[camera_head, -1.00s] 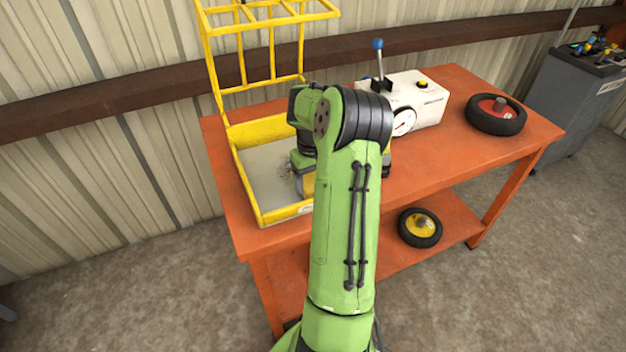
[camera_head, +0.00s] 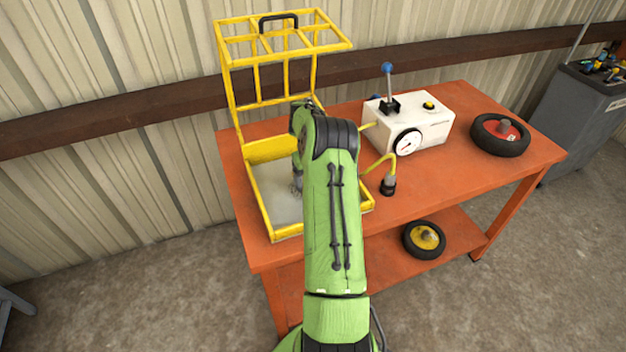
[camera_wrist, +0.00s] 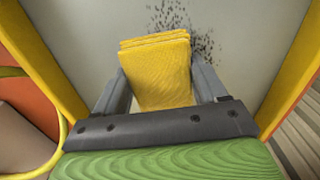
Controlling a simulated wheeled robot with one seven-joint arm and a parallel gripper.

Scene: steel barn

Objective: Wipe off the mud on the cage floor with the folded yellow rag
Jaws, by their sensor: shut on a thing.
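The yellow cage (camera_head: 262,150) stands on the orange table with its barred lid raised at the back. Its grey floor (camera_head: 268,192) shows left of my arm. In the wrist view, my gripper (camera_wrist: 158,88) is shut on the folded yellow rag (camera_wrist: 158,68), with a finger on each side. The rag is over the cage floor (camera_wrist: 90,40); I cannot tell if it touches. Dark mud specks (camera_wrist: 170,15) lie on the floor beyond the rag and to its right (camera_wrist: 204,45). The rag may hide more mud.
A white box with a gauge (camera_head: 425,125) and blue-knobbed lever stands right of the cage, with a yellow hose and dark fitting (camera_head: 388,185) nearby. A red-hubbed wheel (camera_head: 499,135) lies at the table's right. A yellow-hubbed wheel (camera_head: 424,239) is on the lower shelf.

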